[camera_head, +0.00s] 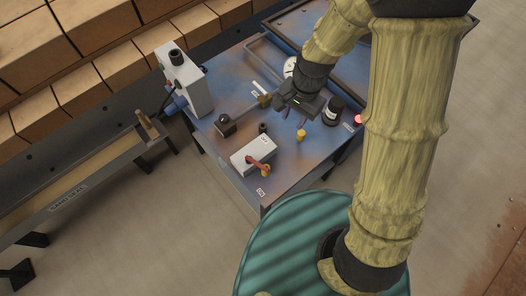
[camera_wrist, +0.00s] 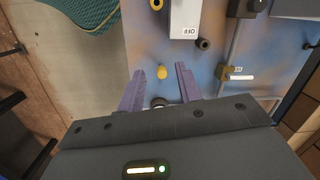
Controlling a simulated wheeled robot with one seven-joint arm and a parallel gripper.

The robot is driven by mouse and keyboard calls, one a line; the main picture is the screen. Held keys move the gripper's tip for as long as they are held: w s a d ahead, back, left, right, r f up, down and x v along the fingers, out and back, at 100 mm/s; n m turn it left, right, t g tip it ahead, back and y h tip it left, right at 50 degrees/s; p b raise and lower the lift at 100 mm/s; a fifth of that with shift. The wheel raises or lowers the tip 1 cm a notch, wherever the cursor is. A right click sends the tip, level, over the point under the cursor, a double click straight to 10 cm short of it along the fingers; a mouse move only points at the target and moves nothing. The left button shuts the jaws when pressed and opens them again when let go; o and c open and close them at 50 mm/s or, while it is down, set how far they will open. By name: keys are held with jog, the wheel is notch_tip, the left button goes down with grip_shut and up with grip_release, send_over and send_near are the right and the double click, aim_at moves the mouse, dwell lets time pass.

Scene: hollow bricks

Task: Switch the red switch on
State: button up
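A pale grey box (camera_head: 253,155) lies on the blue table, with a red switch lever (camera_head: 259,164) on its near side and a yellow-orange end beside it. My gripper (camera_head: 294,118) is above the table, behind and to the right of the box, apart from the lever. In the wrist view, its two purple fingers (camera_wrist: 160,80) are spread with nothing held between them.
A yellow knob (camera_head: 301,134) stands on the table near my gripper. A black-capped jar (camera_head: 332,110) and a red lamp or button (camera_head: 358,120) are to the right. A black-knobbed block (camera_head: 224,124) and tall grey machine (camera_head: 184,80) are left. Bricks (camera_head: 100,75) fill shelves behind.

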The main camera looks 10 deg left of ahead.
jog(key=s+d+r+n+t, duration=0.1)
jog(key=d+r, duration=0.3)
jog(key=d, duration=0.4)
jog(key=s+d+r+n+t+h, duration=0.1)
jog(key=s+d+r+n+t, duration=0.1)
jog(key=d+r, duration=0.3)
jog(key=s+d+n, duration=0.1)
jog(key=d, duration=0.3)
jog(key=shift+d+n, duration=0.2)
jog(key=shift+n, duration=0.2)
